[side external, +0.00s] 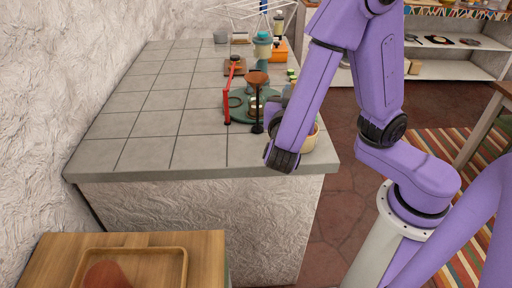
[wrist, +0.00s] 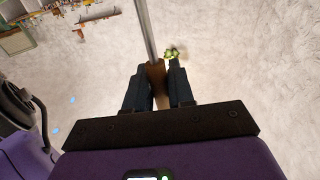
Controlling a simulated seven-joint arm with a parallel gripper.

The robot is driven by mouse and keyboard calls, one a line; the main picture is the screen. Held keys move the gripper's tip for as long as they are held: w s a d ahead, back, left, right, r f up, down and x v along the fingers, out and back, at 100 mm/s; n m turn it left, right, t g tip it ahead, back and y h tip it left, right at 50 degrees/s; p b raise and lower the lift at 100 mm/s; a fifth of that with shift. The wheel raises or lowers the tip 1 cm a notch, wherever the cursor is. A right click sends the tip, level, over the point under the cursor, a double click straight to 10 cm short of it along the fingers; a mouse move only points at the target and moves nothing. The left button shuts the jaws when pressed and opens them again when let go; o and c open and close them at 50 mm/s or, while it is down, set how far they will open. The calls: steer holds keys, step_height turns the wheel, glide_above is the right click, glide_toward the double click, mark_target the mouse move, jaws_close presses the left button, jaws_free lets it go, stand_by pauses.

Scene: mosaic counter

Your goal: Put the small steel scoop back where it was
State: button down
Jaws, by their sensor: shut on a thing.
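In the wrist view my gripper (wrist: 157,78) is shut on a brown handle (wrist: 158,88). A straight grey metal shaft (wrist: 147,32) runs from the handle out of the top of the picture. This looks like the small steel scoop, but its bowl is out of view, so I cannot be sure. No empty place for the scoop can be clearly told.
A wooden tray (side external: 178,262) lies on a lower table.

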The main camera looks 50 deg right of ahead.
steer(key=w+f+t, duration=0.1)
steer(key=w+f, duration=1)
steer(key=f, duration=0.2)
steer(key=shift+d+n+y, duration=0.15)
steer(key=shift+n+y, duration=0.15)
steer(key=shift+n, duration=0.1)
stand_by(1.3)
steer(key=shift+f, duration=0.2)
steer(key=c, duration=1)
jaws_free()
steer(key=shift+o, duration=0.2)
